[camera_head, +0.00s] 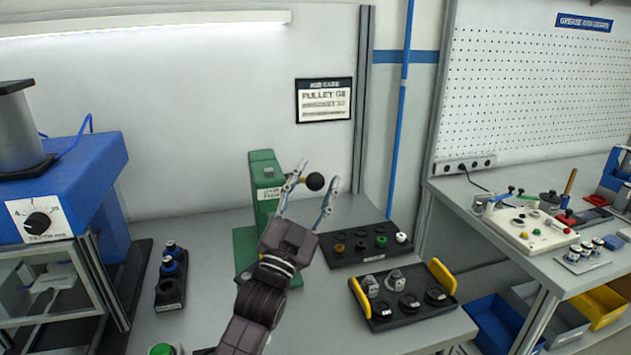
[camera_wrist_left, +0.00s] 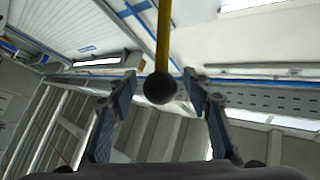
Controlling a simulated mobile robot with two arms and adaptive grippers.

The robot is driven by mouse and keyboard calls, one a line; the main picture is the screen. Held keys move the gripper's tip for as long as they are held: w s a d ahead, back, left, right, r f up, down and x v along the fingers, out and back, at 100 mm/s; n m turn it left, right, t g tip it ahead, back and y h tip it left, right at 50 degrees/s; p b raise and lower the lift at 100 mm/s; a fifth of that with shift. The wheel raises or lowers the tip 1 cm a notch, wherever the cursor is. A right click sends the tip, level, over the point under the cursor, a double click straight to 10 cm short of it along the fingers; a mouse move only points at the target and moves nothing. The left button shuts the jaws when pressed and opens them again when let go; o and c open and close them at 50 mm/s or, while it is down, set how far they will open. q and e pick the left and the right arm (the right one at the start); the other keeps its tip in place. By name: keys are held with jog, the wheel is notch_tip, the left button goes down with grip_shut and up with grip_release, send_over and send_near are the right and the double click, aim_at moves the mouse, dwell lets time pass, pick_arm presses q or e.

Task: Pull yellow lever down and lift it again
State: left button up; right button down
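The lever's black ball knob (camera_head: 315,181) shows beside the green lever press (camera_head: 263,172) on the bench. In the left wrist view the knob (camera_wrist_left: 160,88) sits at the end of the yellow lever rod (camera_wrist_left: 163,38). The rod is not clearly visible in the head view. My left gripper (camera_head: 317,173) is open, one finger on either side of the knob. In the left wrist view the gripper (camera_wrist_left: 161,84) shows a gap between each finger and the knob. My arm hides part of the press base. My right gripper is not in view.
A black tray with small parts (camera_head: 342,262) and another with yellow handles (camera_head: 442,277) lie right of the press. A blue machine (camera_head: 75,180) and a black holder with blue-topped parts (camera_head: 170,292) stand to the left. A side bench (camera_head: 480,222) is at right.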

pick_arm(q)
jog(key=shift+s+a+f, duration=0.15)
jog(key=shift+s+f, duration=0.05)
jog(key=shift+s, duration=0.1)
jog(key=v, duration=1.1)
jog(key=shift+s, duration=0.1)
